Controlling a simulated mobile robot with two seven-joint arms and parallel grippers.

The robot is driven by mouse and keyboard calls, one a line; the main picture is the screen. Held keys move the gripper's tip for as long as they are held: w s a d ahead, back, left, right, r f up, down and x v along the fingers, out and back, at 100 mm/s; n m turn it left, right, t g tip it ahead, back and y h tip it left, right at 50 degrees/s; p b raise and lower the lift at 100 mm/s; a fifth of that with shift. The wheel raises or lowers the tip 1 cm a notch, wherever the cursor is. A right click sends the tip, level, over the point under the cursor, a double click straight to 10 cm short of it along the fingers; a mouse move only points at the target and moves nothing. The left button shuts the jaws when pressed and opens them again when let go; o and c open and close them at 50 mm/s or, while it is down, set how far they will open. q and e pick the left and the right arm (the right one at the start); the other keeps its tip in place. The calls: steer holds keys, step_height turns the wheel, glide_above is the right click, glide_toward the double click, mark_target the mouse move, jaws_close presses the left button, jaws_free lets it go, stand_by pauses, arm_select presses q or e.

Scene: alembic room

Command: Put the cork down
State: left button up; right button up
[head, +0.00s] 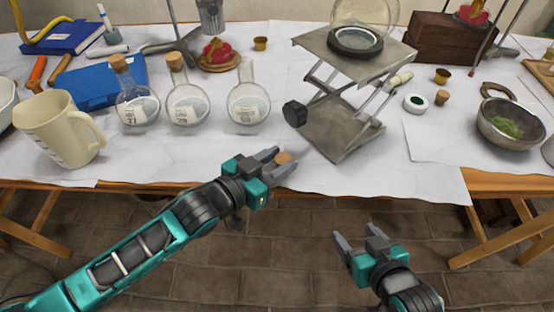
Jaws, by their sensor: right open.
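My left gripper (280,161) is over the front edge of the table, left of the lab jack. It is shut on a small tan cork (284,158), which shows between its fingertips; whether the cork touches the table cannot be told. My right gripper (358,243) is open and empty in front of the table, over the floor. A round flask with an open neck (248,105) stands behind my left gripper. Two similar flasks to its left, one in the middle (188,104) and one at the far left (137,106), have corks in their necks.
A metal lab jack (345,100) bears a glass vessel (362,20). A beige jug (58,130) stands at the left front. Another cork (442,97) and a metal bowl (508,125) are at the right. The white-papered table (200,160) is clear along its front.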

arm_select(q)
steer(key=shift+o, duration=1.3)
steer(key=shift+r, duration=0.15)
steer(key=shift+s+a+r, duration=0.1)
steer(key=shift+s+a, duration=0.05)
steer(key=shift+s, duration=0.05)
steer(key=p+v, duration=0.1)
steer(key=v, duration=1)
steer(key=shift+a+p, duration=0.15)
steer(key=shift+p, duration=0.2)
arm_select(e)
steer(key=shift+s+d+r, duration=0.15)
steer(key=shift+s+d, duration=0.2)
steer(key=shift+d, duration=0.05)
arm_select(q)
steer(key=shift+s+r, duration=0.1)
arm_select(e)
steer(key=shift+w+r, duration=0.1)
steer(key=shift+r, duration=0.05)
